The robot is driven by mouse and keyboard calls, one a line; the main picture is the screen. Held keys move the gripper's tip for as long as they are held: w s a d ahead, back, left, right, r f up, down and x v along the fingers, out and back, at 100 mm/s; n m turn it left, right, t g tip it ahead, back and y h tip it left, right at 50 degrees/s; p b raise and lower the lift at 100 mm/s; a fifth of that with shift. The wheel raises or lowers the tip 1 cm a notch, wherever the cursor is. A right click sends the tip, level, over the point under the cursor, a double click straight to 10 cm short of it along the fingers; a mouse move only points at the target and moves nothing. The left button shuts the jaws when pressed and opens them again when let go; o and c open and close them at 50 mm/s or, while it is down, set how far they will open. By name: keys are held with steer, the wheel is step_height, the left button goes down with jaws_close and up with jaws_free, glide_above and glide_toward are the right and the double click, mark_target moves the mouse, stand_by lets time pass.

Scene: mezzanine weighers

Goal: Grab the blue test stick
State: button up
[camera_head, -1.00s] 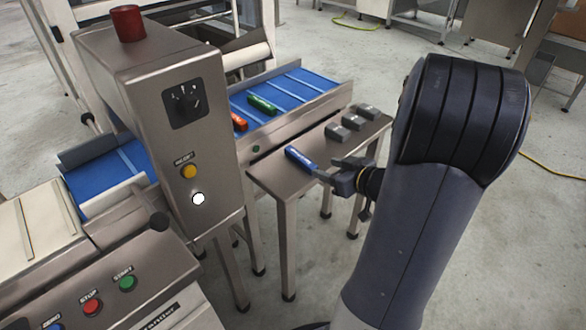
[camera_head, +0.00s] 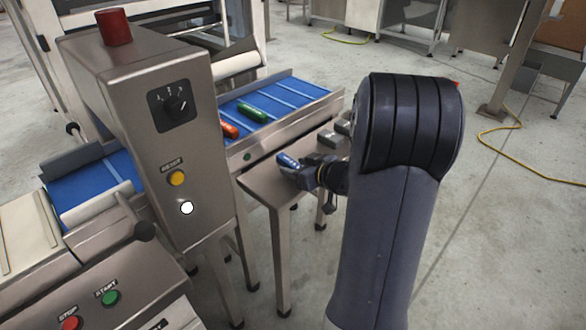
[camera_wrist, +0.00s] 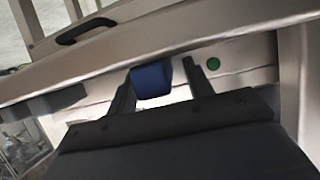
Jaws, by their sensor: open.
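The blue test stick (camera_head: 287,160) lies on the small steel table beside the conveyor in the head view. My gripper (camera_head: 298,171) is at its near end, and my fingers hide part of it. In the wrist view the blue stick (camera_wrist: 151,80) shows end-on between my two spread fingers (camera_wrist: 160,88). A gap shows beside the right finger; the stick is close to the left finger, and I cannot tell whether they touch.
The small steel table (camera_head: 262,187) also holds grey blocks (camera_head: 329,139), partly hidden by my arm. An orange stick (camera_head: 229,130) and a green stick (camera_head: 251,112) lie on the blue conveyor belt (camera_head: 290,98). A tall steel control box (camera_head: 150,160) stands left.

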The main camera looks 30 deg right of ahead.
steer(key=shift+c, duration=0.3)
jaws_close()
